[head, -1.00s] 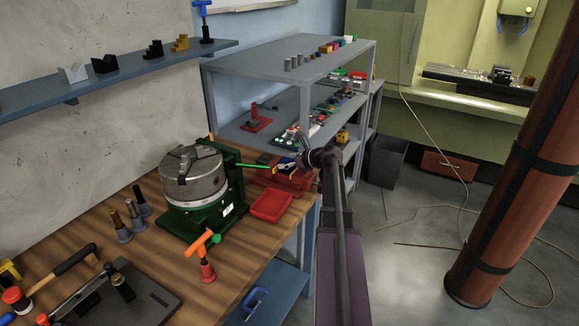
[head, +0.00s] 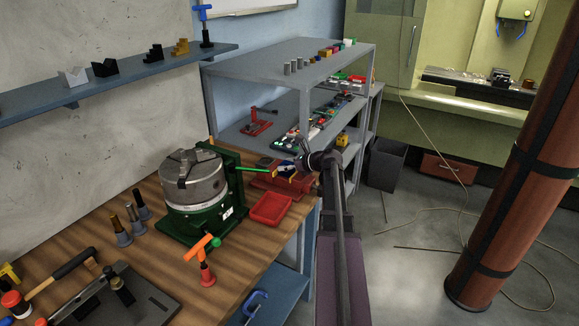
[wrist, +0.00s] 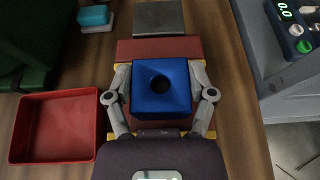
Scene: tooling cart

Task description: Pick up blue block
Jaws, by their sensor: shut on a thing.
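The blue block (wrist: 161,88) has a round dark hole in its top face. In the wrist view it sits between the two fingers of my gripper (wrist: 160,92), which is shut on it. Below it is a red vise-like base (wrist: 158,48). I cannot tell whether the block is touching that base or held above it. In the head view my gripper (head: 290,168) is over the far right end of the wooden bench, and the block is small and partly hidden by the arm.
A red tray (wrist: 55,127) lies beside the red base; it also shows in the head view (head: 271,208). A green fixture with a grey chuck (head: 192,178) stands to the left. A grey shelf cart (head: 290,75) with small parts is behind.

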